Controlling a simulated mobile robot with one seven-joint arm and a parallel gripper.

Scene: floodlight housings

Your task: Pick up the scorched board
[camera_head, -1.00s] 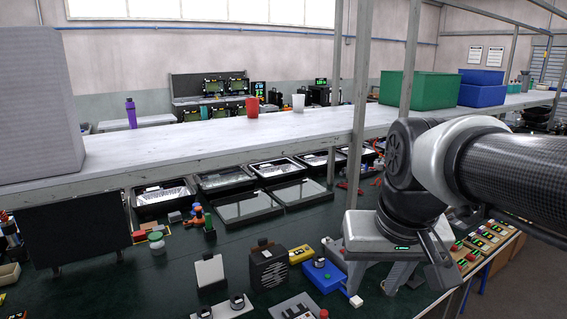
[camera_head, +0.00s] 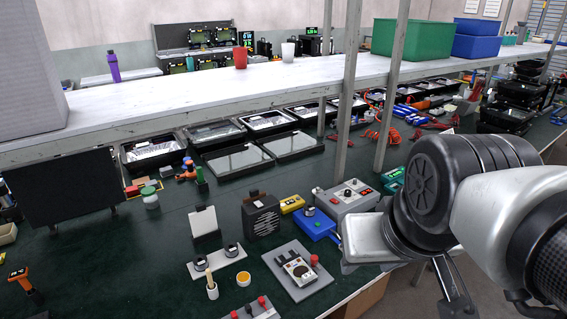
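I cannot make out which part is the scorched board. Several black floodlight housings stand in a row under the shelf in the head view. An open one at the left (camera_head: 152,149) and another near the middle (camera_head: 265,121) show pale, patterned insides, too small to judge for scorching. My gripper (camera_head: 372,245) hangs at the right, over the bench's front edge and well apart from the housings. Its pale body shows, but its fingertips are not clear, and I see nothing held in it.
A white shelf (camera_head: 200,95) on grey posts (camera_head: 347,80) runs above the dark green bench (camera_head: 100,255). A grey control box (camera_head: 346,199), a blue device (camera_head: 314,224), a black finned block (camera_head: 261,216) and a meter on a plate (camera_head: 298,270) crowd the front. Bare bench shows at left.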

